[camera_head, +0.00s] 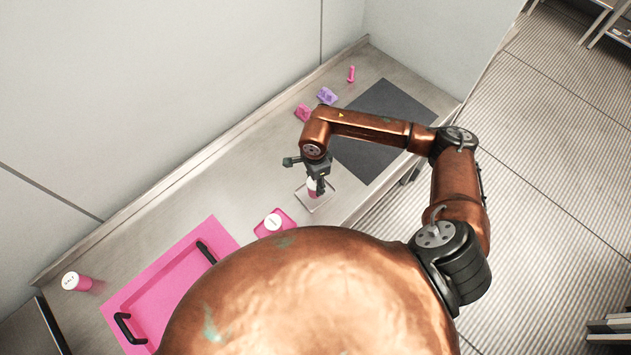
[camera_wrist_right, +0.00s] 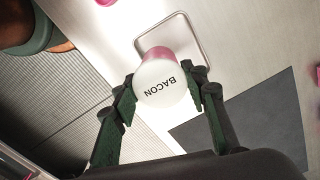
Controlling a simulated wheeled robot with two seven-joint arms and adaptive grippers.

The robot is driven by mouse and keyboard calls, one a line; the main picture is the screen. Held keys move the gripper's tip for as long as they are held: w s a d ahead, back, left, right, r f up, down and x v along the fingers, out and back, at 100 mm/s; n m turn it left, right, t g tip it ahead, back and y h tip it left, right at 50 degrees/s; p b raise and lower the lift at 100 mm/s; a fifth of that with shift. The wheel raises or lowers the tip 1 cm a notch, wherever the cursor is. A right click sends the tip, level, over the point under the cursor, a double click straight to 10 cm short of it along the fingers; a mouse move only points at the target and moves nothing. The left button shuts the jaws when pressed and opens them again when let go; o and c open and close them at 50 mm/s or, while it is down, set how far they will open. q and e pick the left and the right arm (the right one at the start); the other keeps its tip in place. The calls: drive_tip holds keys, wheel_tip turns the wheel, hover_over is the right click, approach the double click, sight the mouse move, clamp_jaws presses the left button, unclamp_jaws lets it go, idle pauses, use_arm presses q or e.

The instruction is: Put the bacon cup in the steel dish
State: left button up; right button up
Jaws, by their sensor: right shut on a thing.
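The bacon cup (camera_wrist_right: 162,84) is pink with a white lid lettered BACON. In the right wrist view my right gripper (camera_wrist_right: 163,92) is shut on it, with a green finger on either side. In the head view the right gripper (camera_head: 318,184) holds the cup (camera_head: 312,187) at the steel dish (camera_head: 326,196), a small shallow square. The dish's rim also shows in the wrist view (camera_wrist_right: 207,38), just beyond the cup. I cannot tell whether the cup touches the dish. My left gripper is not in view.
A pink tray (camera_head: 222,232) with black handles lies to the left, with a salt drum (camera_head: 76,282) beyond it. Another white-lidded drum (camera_head: 273,222) stands on a pink dish near the steel dish. A dark mat (camera_head: 375,150), pink and purple small items (camera_head: 326,96) and a pink shaker (camera_head: 351,74) lie further back.

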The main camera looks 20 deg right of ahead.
drive_tip(key=w+f, duration=0.1)
drive_tip(key=w+d+f, duration=0.1)
drive_tip(key=f, duration=0.1)
drive_tip(key=shift+w+p, duration=0.15)
drive_tip(key=shift+p, duration=0.15)
wheel_tip(320, 180, down, 2)
drive_tip(key=shift+f+p, duration=0.1)
drive_tip(key=shift+p, duration=0.55)
drive_tip(key=shift+f, duration=0.4)
drive_tip(key=shift+f, duration=0.15)
drive_tip(key=o, duration=1.2)
